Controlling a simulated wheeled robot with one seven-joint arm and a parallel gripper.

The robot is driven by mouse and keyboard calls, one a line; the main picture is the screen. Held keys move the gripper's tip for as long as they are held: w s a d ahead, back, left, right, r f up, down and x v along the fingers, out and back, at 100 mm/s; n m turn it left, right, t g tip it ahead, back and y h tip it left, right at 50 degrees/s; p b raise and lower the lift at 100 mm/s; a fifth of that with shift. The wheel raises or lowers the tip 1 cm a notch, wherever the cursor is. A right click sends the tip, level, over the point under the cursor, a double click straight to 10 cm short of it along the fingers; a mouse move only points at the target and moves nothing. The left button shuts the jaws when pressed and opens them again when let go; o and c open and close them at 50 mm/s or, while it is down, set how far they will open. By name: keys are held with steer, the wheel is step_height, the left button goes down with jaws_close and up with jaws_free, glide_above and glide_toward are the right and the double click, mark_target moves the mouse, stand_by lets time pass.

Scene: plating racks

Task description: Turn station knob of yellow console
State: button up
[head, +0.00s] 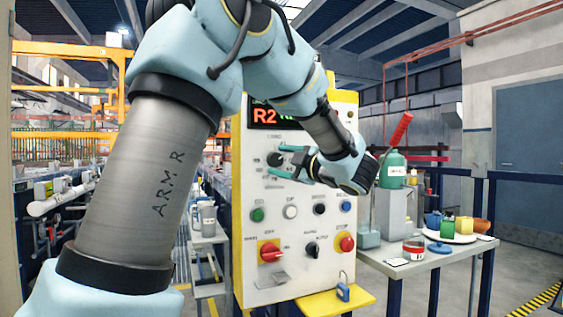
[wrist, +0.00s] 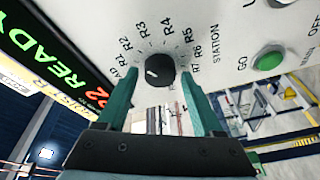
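The yellow console (head: 237,200) has a pale front panel and stands in the middle of the head view. Its station knob (wrist: 160,70) is black and round with a white mark, ringed by labels from R1 upward and the word STATION. The white mark points toward the left, near the R1 and R2 side; the exact label is hard to tell. My gripper (head: 276,160) is at the panel, open. In the wrist view its two teal fingers (wrist: 156,84) stand on either side of the knob, with a visible gap to it on both sides.
The console's display (head: 268,116) reads R2; the wrist view shows R2 READY. Below the knob are a green button (head: 257,214), other buttons and red switches (head: 270,251).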

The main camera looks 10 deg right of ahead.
steer(key=shift+o, duration=0.7)
steer(key=b+v, duration=0.2)
steer(key=v, duration=0.8)
steer(key=shift+s+d, duration=0.2)
steer(key=shift+s, duration=0.2)
steer(key=shift+f, duration=0.1)
